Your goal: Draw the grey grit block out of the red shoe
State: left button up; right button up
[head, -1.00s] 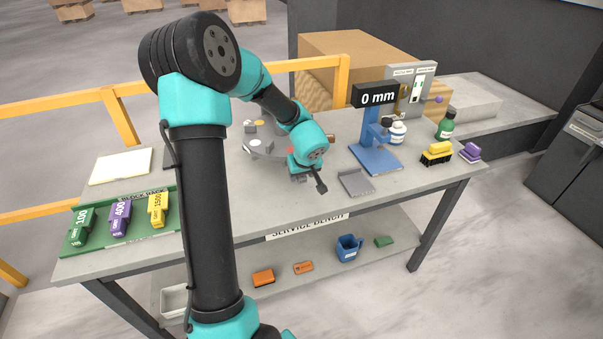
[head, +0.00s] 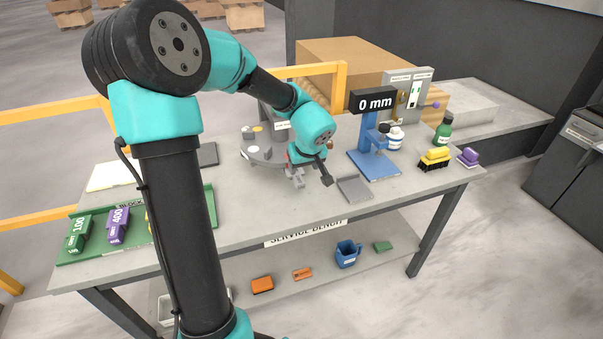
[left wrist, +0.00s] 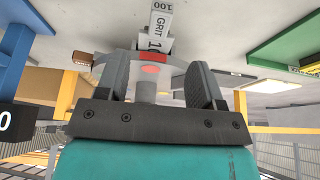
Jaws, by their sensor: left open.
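The grey grit block (left wrist: 160,22), lettered GRIT, shows at the top middle of the left wrist view, beyond my fingers. Dull red parts of what looks like the shoe (left wrist: 152,69) show just below it, between the fingers; most of the shoe is hidden. My left gripper (left wrist: 160,78) is open, its two fingers apart on either side of the red part. I see no grip on the block. In the head view my left gripper (head: 311,180) is over the middle of the bench, at the right front of a grey round plate; block and shoe cannot be made out there.
The round plate (head: 254,154) carries small pieces. A flat grey plate (head: 355,189) and a blue gauge stand (head: 375,164) reading 0 mm stand to the right. Brushes (head: 435,158) and a green bottle (head: 443,133) are farther right. A green block rack (head: 185,221) lies at left.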

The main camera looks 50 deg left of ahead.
pick_arm(q)
jog(key=v, duration=0.8)
jog(key=shift+s, duration=0.1)
